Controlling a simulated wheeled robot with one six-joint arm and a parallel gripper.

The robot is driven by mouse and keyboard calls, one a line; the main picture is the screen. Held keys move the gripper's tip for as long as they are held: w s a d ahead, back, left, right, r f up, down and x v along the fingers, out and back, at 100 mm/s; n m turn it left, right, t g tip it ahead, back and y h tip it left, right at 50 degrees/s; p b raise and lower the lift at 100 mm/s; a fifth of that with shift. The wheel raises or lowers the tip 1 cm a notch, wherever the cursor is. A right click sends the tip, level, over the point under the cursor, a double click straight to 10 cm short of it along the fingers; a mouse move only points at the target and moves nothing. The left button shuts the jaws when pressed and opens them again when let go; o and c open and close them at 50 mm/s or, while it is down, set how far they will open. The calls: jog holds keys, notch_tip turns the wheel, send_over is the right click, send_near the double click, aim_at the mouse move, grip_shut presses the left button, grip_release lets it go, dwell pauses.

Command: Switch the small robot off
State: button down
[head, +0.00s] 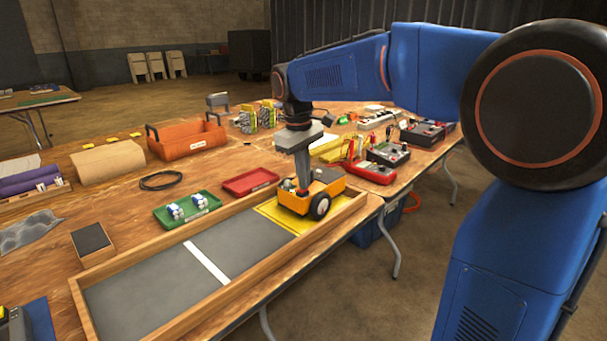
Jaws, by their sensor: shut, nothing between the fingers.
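The small robot (325,189) is orange with dark wheels and a grey part on top. It stands on the yellow patch (276,213) at the right end of a wooden-walled track (135,262) on the table. My gripper (303,190) reaches down from above to the left part of the small robot's top. Its fingers are shut with nothing between them. I cannot tell whether the tips touch the small robot. The switch cannot be made out; the gripper covers part of the top.
A green tray (190,211) holds blue-white items. A red tray (250,182), an orange tool tote (188,140) and a black cable ring (161,181) lie behind the track. A red meter (370,171) and dark chargers (388,154) stand at the right. The grey track floor is clear.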

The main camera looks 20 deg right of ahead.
jog(key=shift+w+d+f, duration=0.15)
jog(key=shift+d+f, duration=0.05)
jog(key=shift+f, duration=0.25)
jog(key=shift+a, duration=0.15)
jog(key=shift+s+a+r, duration=0.1)
jog(key=shift+s+a, duration=0.3)
jog(key=shift+a, duration=0.15)
jog(key=shift+r, duration=0.1)
notch_tip(320, 180, up, 14)
jog(key=shift+w+d, duration=0.2)
jog(key=shift+d, duration=0.2)
dwell(0.3)
